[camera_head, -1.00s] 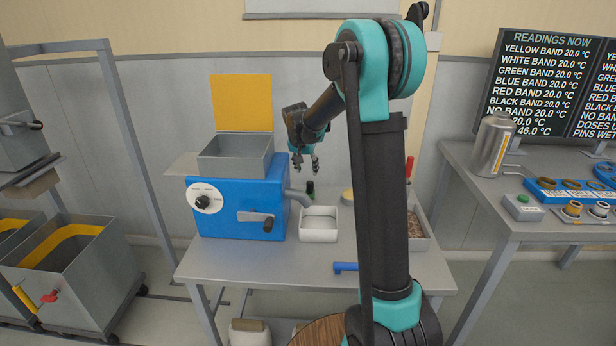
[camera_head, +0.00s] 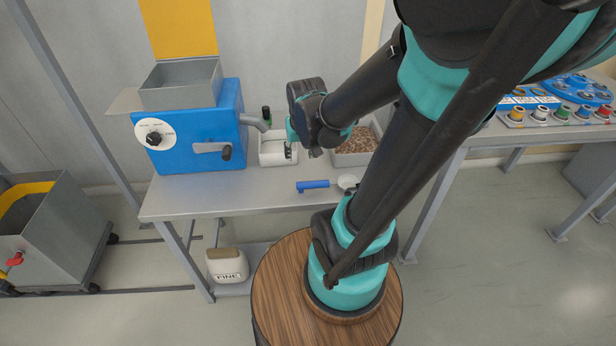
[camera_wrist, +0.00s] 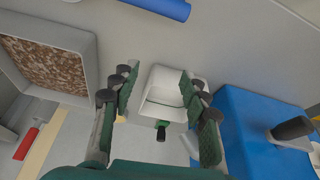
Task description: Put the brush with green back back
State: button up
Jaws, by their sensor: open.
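A small dark upright item with a green part (camera_head: 266,114) stands at the back edge of the white tray, by the blue machine's spout. It also shows in the wrist view (camera_wrist: 161,131), just beyond the tray. I cannot tell whether it is the brush with the green back. My gripper (camera_head: 290,152) is over the tray's right side. In the wrist view my gripper (camera_wrist: 160,88) is open, with nothing held between the fingers.
The blue machine (camera_head: 200,130) stands left of the tray. A bin of brown grains (camera_head: 355,147) is to the right. A blue-handled tool (camera_head: 313,185) lies near the front edge. In the wrist view a red-handled tool (camera_wrist: 28,142) lies by the grain bin.

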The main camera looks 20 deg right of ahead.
jog(key=shift+n, duration=0.5)
jog(key=s+f, duration=0.1)
jog(key=s, duration=0.1)
jog(key=s+f, duration=0.1)
jog(key=s, duration=0.1)
jog(key=s+f, duration=0.1)
jog(key=s, duration=0.2)
jog(key=shift+s+d+f, duration=0.1)
jog(key=shift+f, duration=0.1)
